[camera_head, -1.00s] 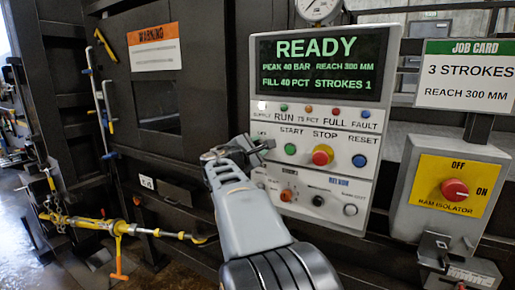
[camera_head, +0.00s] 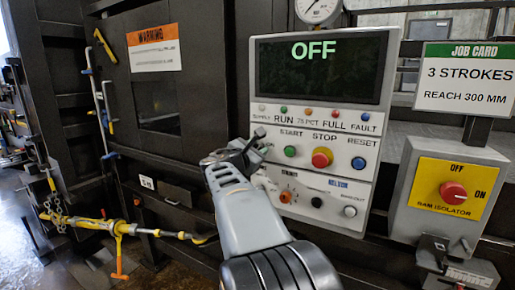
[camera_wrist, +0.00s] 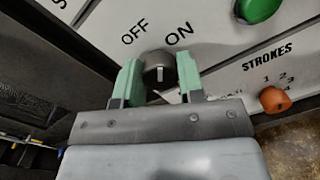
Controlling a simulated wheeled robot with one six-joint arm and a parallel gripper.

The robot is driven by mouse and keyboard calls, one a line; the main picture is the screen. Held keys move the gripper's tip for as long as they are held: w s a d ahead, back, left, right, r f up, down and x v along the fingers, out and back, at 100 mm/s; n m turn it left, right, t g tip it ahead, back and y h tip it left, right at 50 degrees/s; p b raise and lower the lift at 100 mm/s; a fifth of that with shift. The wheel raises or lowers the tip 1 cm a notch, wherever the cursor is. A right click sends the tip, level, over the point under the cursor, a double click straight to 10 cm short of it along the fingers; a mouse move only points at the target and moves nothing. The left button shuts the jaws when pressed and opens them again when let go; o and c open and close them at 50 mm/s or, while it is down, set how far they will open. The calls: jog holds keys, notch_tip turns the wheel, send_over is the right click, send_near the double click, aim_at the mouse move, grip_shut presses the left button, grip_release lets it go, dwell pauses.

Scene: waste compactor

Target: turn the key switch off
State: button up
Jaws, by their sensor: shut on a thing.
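The key switch (camera_wrist: 158,66) is a small dark round knob with a pale line on its face. In the wrist view it sits below the printed words OFF and ON on the light panel. My gripper (camera_wrist: 160,78) is shut on it, with one green finger pad on each side. In the head view my gripper (camera_head: 242,152) is at the left edge of the control panel (camera_head: 349,208) and hides the key switch. The panel's screen (camera_head: 318,72) reads OFF in green.
Close by are the green start button (camera_head: 290,151), the red stop button (camera_head: 322,157), the blue reset button (camera_head: 359,163) and the orange strokes knob (camera_wrist: 275,100). A ram isolator (camera_head: 453,192) with a red knob stands at the right.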

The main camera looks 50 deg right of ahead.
jog(key=shift+n+p, duration=1.45)
jog(key=shift+n, duration=2.15)
jog(key=o, duration=0.9)
jog(key=shift+a, duration=0.1)
jog(key=b+v, duration=0.3)
jog(key=v, duration=1)
jog(key=shift+s+a+f, duration=0.15)
jog(key=shift+a, duration=0.2)
